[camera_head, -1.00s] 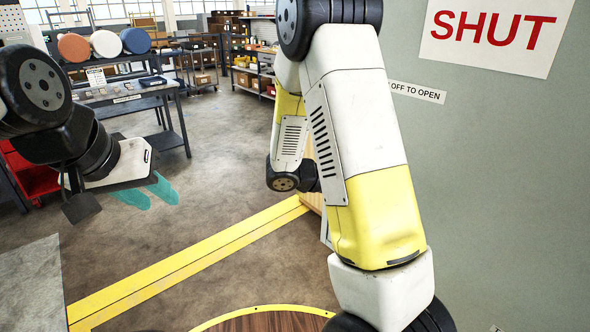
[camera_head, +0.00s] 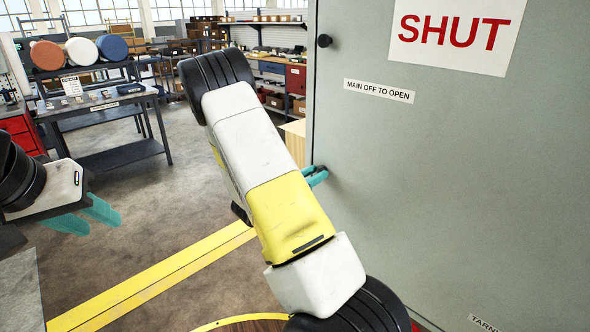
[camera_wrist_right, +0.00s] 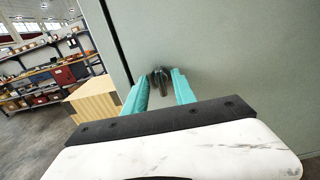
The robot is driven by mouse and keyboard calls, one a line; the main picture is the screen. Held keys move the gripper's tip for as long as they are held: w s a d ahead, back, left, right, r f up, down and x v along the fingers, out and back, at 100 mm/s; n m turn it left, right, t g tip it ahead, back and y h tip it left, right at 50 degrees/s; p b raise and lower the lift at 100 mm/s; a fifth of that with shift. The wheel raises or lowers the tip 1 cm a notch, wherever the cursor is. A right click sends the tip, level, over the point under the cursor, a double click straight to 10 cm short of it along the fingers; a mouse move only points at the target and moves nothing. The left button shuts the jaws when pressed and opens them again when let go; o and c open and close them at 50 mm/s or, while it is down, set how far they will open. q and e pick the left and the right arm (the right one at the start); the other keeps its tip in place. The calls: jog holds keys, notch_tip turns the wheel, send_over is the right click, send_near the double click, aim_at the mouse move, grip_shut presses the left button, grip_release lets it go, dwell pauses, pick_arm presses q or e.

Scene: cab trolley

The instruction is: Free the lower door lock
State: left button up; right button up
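The grey cabinet door (camera_head: 450,170) fills the right side of the head view. The lower lock (camera_wrist_right: 160,80), a small dark fitting, shows on the door in the right wrist view. My right gripper (camera_head: 317,176) is at the door's left edge; its teal fingers also show in the wrist view (camera_wrist_right: 160,86). They are apart, one on each side of the lock, and I cannot tell whether they touch it. The upper lock (camera_head: 324,41), a black knob, sits near the door's top left. My left gripper (camera_head: 85,216) is open and empty, far left, away from the door.
The door carries a SHUT sign (camera_head: 457,32) and a MAIN OFF TO OPEN label (camera_head: 379,91). A workbench (camera_head: 105,105) with coloured rolls behind it stands back left. Shelving (camera_head: 275,70) is behind my right arm. A yellow stripe (camera_head: 160,277) crosses the floor.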

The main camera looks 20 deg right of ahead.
jog(key=shift+w+d, duration=0.1)
jog(key=shift+d, duration=0.2)
grip_shut()
